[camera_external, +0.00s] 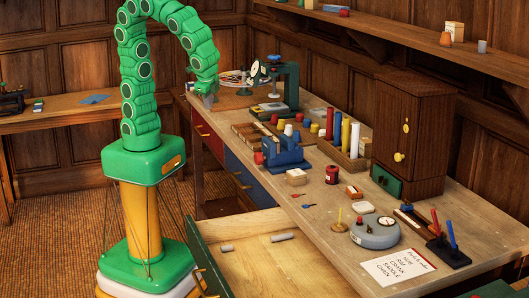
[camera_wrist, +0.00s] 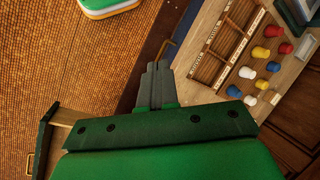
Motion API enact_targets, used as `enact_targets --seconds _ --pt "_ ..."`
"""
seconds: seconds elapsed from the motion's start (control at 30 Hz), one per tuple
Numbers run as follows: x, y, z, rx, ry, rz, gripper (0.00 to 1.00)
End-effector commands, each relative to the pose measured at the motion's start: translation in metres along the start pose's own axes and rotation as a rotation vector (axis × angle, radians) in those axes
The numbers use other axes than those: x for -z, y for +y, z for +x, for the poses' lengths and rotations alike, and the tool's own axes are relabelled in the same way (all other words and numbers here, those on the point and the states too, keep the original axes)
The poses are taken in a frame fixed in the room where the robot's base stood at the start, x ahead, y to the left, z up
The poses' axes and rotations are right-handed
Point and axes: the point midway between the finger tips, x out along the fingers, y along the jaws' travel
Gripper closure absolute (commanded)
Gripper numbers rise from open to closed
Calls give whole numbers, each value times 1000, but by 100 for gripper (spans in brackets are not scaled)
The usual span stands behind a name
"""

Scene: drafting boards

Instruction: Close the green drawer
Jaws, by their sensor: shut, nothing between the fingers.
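The green drawer (camera_external: 204,262) stands pulled out from the bench at the bottom of the external view. Its pale wooden inside (camera_external: 262,256) holds two small grey cylinders (camera_external: 282,237). Part of the drawer's dark green front (camera_wrist: 43,136) shows at the lower left of the wrist view, with a handle (camera_wrist: 30,164) on its outer side. My gripper (camera_external: 208,101) is above the bench's far left end, well away from the drawer. In the wrist view my gripper's fingers (camera_wrist: 155,82) are together and empty, near a brass handle (camera_wrist: 167,49) on the bench front.
A red drawer (camera_external: 208,138) and a blue drawer (camera_external: 240,181) are shut in the bench front. The bench top (camera_external: 318,215) carries a blue vise (camera_external: 284,154), colored bottles, a round gauge (camera_external: 376,232) and a wooden cabinet (camera_external: 412,135). The floor (camera_external: 62,238) left of my base is clear.

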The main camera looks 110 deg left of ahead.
Motion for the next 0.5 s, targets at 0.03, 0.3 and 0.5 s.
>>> enact_targets --seconds 0.03,0.3,0.5 --pt "12 6 -1 24 2 11 100" --pt "68 41 -13 133 38 50 100" --pt "106 77 -19 212 73 87 100"
